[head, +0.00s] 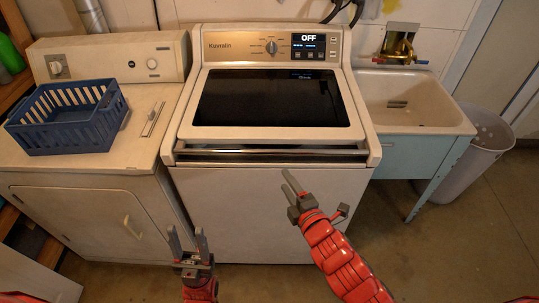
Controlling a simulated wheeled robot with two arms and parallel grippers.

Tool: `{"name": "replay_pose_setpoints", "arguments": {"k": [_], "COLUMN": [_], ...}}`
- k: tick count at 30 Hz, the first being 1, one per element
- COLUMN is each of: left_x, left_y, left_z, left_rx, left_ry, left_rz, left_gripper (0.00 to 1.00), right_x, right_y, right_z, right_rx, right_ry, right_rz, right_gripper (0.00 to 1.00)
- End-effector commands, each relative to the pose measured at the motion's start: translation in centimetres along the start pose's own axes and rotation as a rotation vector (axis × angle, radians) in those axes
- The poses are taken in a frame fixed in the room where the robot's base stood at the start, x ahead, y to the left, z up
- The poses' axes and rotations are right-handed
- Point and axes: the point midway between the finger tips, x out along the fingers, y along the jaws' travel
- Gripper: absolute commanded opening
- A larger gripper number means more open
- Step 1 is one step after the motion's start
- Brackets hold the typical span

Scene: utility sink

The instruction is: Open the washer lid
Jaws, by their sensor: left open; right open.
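The washer (268,205) stands in the middle of the head view, white, with a dark display reading OFF at the top. Its lid (270,97) is a dark glass panel in a white frame and lies shut. A silvery handle bar (270,152) runs along the front edge. My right gripper (291,184) is open and empty, in front of the washer and just below the handle bar in the picture, not visibly gripping it. My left gripper (187,243) is open and empty, lower left, before the gap between the washer and dryer.
A white dryer (80,172) stands left of the washer, with a blue basket (68,116) on top. A utility sink (410,101) stands to the right, with a grey bin (474,160) beside it. The floor (445,240) at lower right is clear.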

Motion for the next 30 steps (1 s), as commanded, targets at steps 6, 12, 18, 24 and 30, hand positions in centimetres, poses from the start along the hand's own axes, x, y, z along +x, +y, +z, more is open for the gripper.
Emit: {"name": "replay_pose_setpoints", "arguments": {"k": [6, 12, 18, 24, 30], "left_x": [-5.2, -7.4, -6.0, -5.6, -5.4], "left_y": [0.3, 0.4, 0.3, 0.3, 0.3], "left_z": [0.9, 1.2, 1.0, 0.9, 0.9], "left_rx": [0.0, 0.0, 0.0, 0.0, 0.0], "left_ry": [0.0, 0.0, 0.0, 0.0, 0.0], "left_rz": [0.0, 0.0, 0.0, 0.0, 0.0], "left_gripper": [0.5, 0.5, 0.5, 0.5, 0.5], "right_x": [3.3, 7.3, 10.7, 13.6, 15.1], "right_y": [-0.8, -0.3, 0.3, 0.4, 0.2], "right_z": [0.0, -0.3, -0.2, -0.1, -0.1], "right_rx": [0.0, 0.004, 0.006, 0.005, 0.004], "right_ry": [0.002, 0.005, 0.003, 0.002, 0.002], "right_rz": [0.01, 0.006, 0.002, 0.005, 0.003], "right_gripper": [0.53, 0.53, 0.53, 0.53, 0.53]}}
